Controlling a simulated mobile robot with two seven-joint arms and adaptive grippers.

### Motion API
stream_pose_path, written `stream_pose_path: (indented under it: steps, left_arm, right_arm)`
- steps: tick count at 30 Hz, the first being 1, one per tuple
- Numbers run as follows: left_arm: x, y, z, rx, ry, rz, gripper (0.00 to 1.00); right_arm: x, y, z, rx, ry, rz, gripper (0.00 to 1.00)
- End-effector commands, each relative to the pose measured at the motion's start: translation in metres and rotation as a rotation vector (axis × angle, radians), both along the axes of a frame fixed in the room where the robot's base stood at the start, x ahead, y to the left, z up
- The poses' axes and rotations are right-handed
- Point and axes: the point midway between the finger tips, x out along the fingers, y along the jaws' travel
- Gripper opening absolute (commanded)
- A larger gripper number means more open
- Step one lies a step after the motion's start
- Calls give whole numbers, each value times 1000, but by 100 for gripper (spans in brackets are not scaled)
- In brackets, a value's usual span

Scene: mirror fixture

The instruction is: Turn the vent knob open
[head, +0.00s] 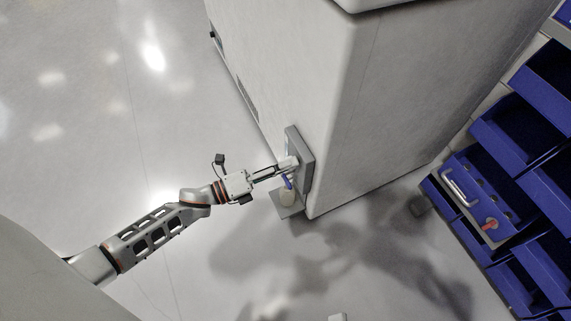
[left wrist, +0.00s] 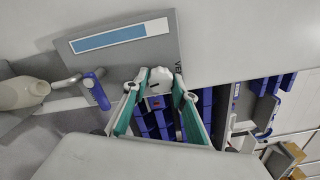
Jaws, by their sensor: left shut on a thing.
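The vent knob (left wrist: 158,82) is a white round knob on a grey panel (left wrist: 125,45) with a blue-and-white strip and partly hidden lettering. In the head view the panel (head: 305,160) is on the side of a large pale cabinet. My left gripper (head: 289,163) reaches the panel there, and its fingers cover most of the knob. In the left wrist view my left gripper (left wrist: 158,84) has one fingertip on each side of the knob and is shut on it. My right gripper is not in view.
Beside the panel a blue-handled lever (left wrist: 97,92) and a beige rounded container (left wrist: 25,92) sit close to my left gripper. The pale cabinet (head: 390,100) fills the upper middle. Blue bins (head: 515,135) stand at the right. Open floor (head: 80,150) lies at the left.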

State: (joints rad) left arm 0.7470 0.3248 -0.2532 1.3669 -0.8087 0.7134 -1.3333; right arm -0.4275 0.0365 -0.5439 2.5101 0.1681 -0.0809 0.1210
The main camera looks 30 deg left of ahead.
Motion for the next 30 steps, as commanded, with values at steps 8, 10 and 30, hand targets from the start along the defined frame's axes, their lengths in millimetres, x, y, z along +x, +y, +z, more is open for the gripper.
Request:
stream_pose_path:
  steps: [8, 10, 30]
  left_arm:
    - [0, 0, 0, 0, 1, 0, 44]
    - [0, 0, 0, -1, 1, 0, 44]
    - [-57, 44, -2, 1, 5, 0, 44]
  right_arm:
    - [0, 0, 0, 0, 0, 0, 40]
    - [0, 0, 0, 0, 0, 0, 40]
    - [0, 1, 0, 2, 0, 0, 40]
